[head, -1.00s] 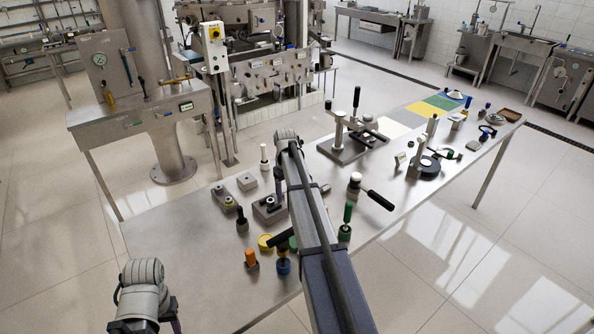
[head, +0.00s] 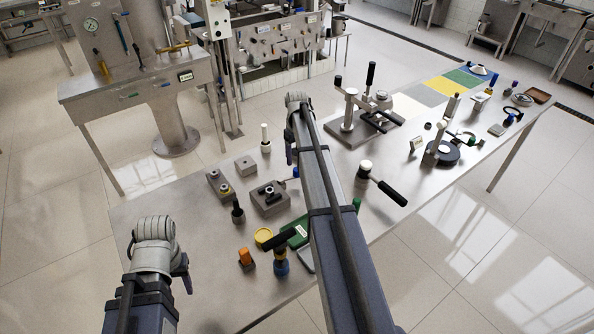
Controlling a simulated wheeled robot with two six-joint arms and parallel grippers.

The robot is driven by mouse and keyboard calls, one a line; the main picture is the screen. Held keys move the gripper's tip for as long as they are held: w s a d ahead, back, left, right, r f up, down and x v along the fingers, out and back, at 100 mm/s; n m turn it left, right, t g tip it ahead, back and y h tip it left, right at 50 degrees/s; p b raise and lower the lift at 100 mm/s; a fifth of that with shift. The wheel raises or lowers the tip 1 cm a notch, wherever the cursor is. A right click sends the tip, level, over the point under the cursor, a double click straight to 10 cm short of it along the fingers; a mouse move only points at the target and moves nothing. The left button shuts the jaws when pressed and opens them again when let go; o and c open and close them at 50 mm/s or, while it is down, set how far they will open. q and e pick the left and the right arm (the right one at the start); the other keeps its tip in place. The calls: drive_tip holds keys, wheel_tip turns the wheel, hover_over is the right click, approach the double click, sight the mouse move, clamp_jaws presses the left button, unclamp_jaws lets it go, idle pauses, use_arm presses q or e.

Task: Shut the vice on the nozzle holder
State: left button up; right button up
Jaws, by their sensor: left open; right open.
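A steel fixture (head: 341,133) with a base plate, a post and black-handled levers stands at the middle back of the table; it looks like the vice, but I cannot be sure. A square steel block (head: 262,207) with a round fitting on top sits near the table's middle; I cannot tell whether this is the vice or the nozzle holder. My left gripper (head: 184,274) is at the lower left, mostly hidden behind its wrist. My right gripper (head: 289,150) shows only in part beside its arm, above and beyond the block. Both are open, and I see nothing held.
Coloured mats (head: 446,86) cover the far end. The table's left part (head: 150,205) is bare. My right arm hides part of the middle.

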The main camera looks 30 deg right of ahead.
use_arm(q)
wheel_tip(320, 180, down, 7)
drive_tip(key=b, duration=0.6)
use_arm(e)
wheel_tip(320, 180, down, 7)
drive_tip(key=shift+r, duration=0.1)
clamp_jaws()
idle(0.8)
